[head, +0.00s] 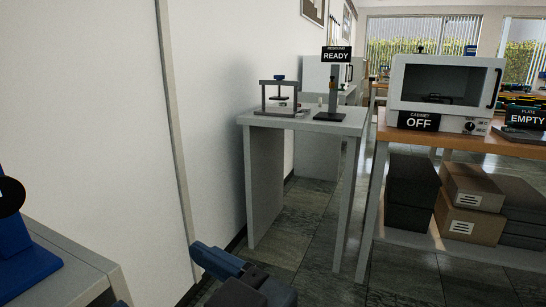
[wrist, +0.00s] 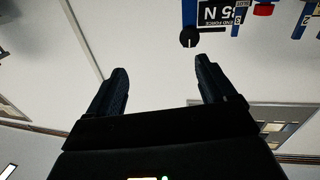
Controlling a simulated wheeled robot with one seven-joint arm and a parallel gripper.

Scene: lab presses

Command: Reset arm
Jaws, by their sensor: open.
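In the wrist view my gripper (wrist: 158,88) has its two dark fingers spread wide apart, with nothing between them. Behind the gap is plain white wall, and the view appears upside down. In the head view a blue and dark part of my arm shows at the bottom edge; the fingertips cannot be made out there. Part of a blue device with a black knob (wrist: 189,37) and a sign reading "END FORCE" and "5 N" (wrist: 226,13) shows at the top of the wrist view, apart from the fingers.
A grey table (head: 310,121) holds a small press (head: 280,97) and a rebound stand with a "READY" sign (head: 337,55). A wooden-topped bench (head: 460,141) carries a cabinet marked "OFF" (head: 445,85) and a plate marked "EMPTY" (head: 526,117). Boxes (head: 470,205) sit below. A blue device (head: 15,240) stands left. Floor between is clear.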

